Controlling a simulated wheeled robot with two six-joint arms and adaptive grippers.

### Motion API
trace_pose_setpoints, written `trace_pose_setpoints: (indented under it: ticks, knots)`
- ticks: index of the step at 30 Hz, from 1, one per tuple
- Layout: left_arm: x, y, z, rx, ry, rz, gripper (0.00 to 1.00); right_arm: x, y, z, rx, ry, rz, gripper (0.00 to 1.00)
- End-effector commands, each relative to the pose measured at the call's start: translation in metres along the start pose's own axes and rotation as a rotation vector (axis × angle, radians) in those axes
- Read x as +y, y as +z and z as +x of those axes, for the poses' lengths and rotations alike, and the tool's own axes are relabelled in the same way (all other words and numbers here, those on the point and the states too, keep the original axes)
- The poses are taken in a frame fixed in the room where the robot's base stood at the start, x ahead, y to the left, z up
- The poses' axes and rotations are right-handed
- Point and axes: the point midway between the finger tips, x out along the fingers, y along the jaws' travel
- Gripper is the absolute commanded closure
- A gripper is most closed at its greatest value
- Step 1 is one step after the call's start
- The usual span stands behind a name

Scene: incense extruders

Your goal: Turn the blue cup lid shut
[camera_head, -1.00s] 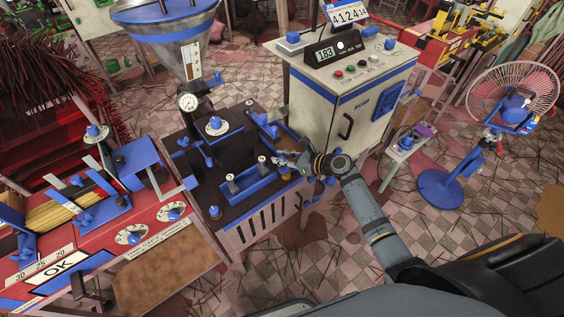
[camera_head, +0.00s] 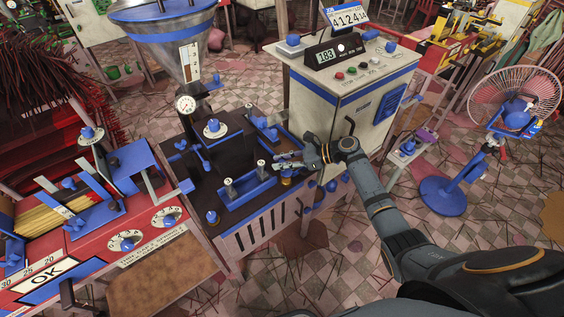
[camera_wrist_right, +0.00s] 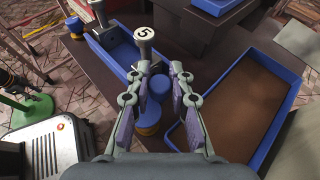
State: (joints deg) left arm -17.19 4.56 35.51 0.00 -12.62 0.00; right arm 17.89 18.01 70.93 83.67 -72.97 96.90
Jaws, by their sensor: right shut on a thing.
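The blue cup lid (camera_wrist_right: 158,84) shows in the right wrist view as a round blue knob above a wider blue disc. Below it is the brass-coloured cup (camera_wrist_right: 147,130), which also shows at the dark bench's front edge in the head view (camera_head: 286,181). My right gripper (camera_wrist_right: 161,72) has a finger on each side of the blue knob and is shut on it. In the head view, my right gripper (camera_head: 288,162) reaches in from the right and hides most of the lid. My left gripper is not in view.
A blue tray (camera_head: 246,198) with upright numbered handles lies close left of the gripper. A brown-filled blue tray (camera_wrist_right: 272,133) is right in the wrist view. A white cabinet (camera_head: 345,100) stands behind, and a blue fan (camera_head: 443,193) stands right on open floor.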

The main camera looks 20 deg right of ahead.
Motion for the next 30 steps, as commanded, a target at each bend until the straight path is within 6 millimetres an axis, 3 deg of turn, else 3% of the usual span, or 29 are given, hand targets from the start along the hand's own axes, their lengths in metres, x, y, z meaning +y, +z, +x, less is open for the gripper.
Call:
trace_pose_setpoints:
  ticks: [7, 8, 13, 23, 26, 30]
  knots:
    - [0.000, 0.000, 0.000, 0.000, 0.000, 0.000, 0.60, 0.001, -0.001, 0.000, 0.002, 0.001, 0.000, 1.00]
    - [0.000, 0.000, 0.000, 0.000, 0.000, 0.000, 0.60, 0.001, -0.001, 0.000, 0.002, 0.001, 0.001, 0.77]
    - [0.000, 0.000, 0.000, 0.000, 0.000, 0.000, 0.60, 0.000, -0.001, 0.000, 0.002, 0.000, 0.001, 0.55]
    - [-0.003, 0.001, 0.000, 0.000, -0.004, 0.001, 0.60, 0.000, -0.001, -0.004, 0.002, -0.001, 0.000, 0.55]
    - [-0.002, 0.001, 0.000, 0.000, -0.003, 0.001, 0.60, 0.000, -0.002, -0.018, 0.005, -0.002, 0.001, 0.55]
    - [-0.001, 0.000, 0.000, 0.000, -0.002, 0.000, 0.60, 0.000, -0.003, -0.053, 0.009, -0.002, -0.002, 0.55]
